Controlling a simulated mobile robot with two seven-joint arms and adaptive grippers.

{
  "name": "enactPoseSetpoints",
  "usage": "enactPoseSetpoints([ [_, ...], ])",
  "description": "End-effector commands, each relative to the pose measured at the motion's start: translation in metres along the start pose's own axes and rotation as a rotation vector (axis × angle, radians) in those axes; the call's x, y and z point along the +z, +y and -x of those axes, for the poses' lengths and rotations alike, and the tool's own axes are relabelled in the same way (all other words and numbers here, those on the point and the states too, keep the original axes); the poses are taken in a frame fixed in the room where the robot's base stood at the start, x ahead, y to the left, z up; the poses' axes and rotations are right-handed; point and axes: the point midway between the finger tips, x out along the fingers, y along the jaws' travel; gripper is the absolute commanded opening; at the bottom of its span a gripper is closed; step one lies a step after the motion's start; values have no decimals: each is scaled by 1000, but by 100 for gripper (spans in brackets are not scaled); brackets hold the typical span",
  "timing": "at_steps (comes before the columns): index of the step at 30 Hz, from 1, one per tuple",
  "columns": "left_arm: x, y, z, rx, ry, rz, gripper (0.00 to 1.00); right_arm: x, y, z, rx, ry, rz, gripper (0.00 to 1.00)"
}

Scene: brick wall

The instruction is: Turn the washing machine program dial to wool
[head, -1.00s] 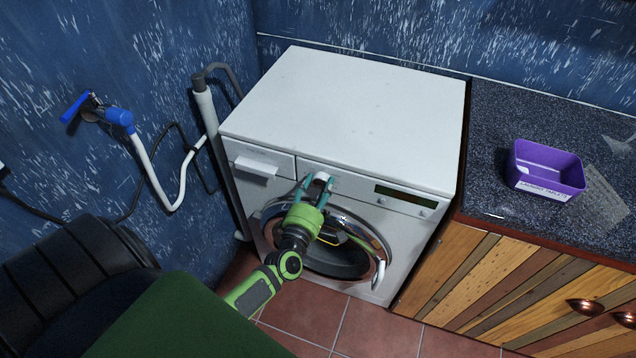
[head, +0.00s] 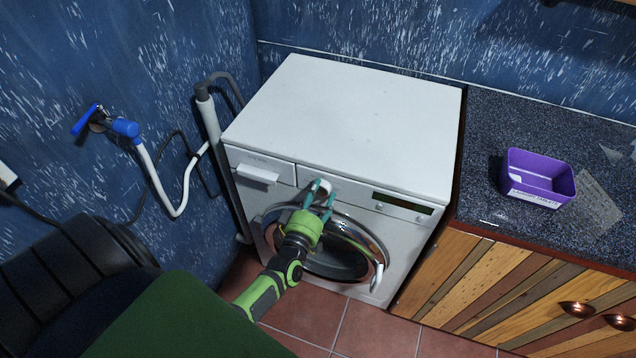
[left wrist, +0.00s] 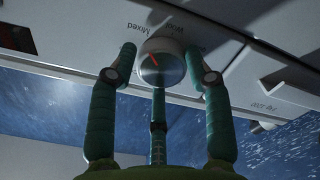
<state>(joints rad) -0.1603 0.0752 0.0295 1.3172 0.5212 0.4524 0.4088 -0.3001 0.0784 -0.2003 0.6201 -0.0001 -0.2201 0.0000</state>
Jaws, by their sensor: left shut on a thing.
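The white washing machine (head: 350,110) stands against the blue wall, with its round door (head: 345,255) shut. Its program dial (head: 325,188) is on the front panel, partly covered by my fingers. In the left wrist view the dial (left wrist: 162,66) is a round silvery knob with a red mark slanting to the upper left. Dark upside-down lettering, "Wool" and "Mixed", is printed beside it. My left gripper (head: 322,190) is shut on the dial, and its green fingers flank it in the left wrist view (left wrist: 161,60). My right gripper is out of view.
A detergent drawer (head: 258,172) is left of the dial and a dark display (head: 403,203) is right of it. A purple box (head: 540,180) sits on the speckled counter (head: 490,130) at right. A blue tap (head: 110,124) with a white hose is on the left wall.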

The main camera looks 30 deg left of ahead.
Motion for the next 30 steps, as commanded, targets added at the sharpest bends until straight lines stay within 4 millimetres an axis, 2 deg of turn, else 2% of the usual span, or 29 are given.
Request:
enactPoseSetpoints([
  [1, 4, 4, -1, 4, -10, -41, 17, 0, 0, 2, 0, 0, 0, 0],
  [18, 6, -2, 1, 1, -15, -557, 17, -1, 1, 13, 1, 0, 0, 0],
  [30, 5, -5, 2, 0, -16, -765, 17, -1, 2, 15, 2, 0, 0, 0],
])
